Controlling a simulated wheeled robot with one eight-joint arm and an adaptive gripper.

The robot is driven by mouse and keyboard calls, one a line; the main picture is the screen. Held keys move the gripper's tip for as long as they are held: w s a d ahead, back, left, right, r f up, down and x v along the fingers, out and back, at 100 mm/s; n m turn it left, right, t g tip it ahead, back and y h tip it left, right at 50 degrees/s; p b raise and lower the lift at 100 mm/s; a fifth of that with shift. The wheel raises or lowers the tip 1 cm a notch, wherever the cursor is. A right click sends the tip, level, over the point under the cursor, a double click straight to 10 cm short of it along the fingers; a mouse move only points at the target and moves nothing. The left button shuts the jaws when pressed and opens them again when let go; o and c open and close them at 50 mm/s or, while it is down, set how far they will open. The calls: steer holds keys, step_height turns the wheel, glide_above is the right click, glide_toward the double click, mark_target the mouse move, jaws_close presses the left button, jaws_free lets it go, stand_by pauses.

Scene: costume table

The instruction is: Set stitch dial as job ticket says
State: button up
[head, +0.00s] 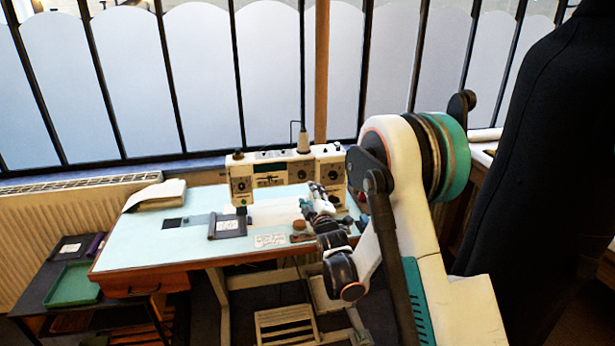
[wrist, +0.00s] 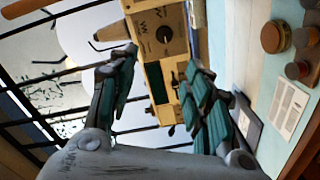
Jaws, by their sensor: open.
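The sewing machine (head: 272,172) stands on the pale blue table, and its cream body (wrist: 150,50) fills the middle of the wrist view. A dark round dial (wrist: 164,34) with a zigzag mark beside it is on the machine's right-hand column; this looks like the stitch dial. Its setting is too small to read. My gripper (wrist: 160,68) is open and empty, its teal-padded fingers apart in front of the machine and short of the dial. In the head view my gripper (head: 313,197) partly covers the column. A printed card (head: 270,240), perhaps the job ticket, lies on the table; its text is unreadable.
A dark flat case with a pale label (head: 228,225) lies left of the card. Round wooden pieces (wrist: 275,36) stand right of the card. Folded cloth (head: 155,195) lies at the table's back left. A green tray (head: 73,284) is on the side table. A dark coat hangs right.

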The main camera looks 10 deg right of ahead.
mark_target(302, 176)
steer(key=shift+n+t, duration=0.3)
steer(key=shift+n, duration=0.1)
steer(key=w+b, duration=0.1)
steer(key=w, duration=0.3)
steer(key=w+f+b, duration=0.1)
steer(key=w, duration=0.3)
steer(key=w+f+b, duration=0.1)
steer(key=w, duration=0.4)
steer(key=shift+w+d, duration=0.1)
steer(key=shift+d, duration=0.15)
steer(key=shift+w+r+b, duration=0.1)
steer(key=shift+w+b, duration=0.3)
steer(key=shift+w, duration=0.4)
steer(key=c, duration=1.1)
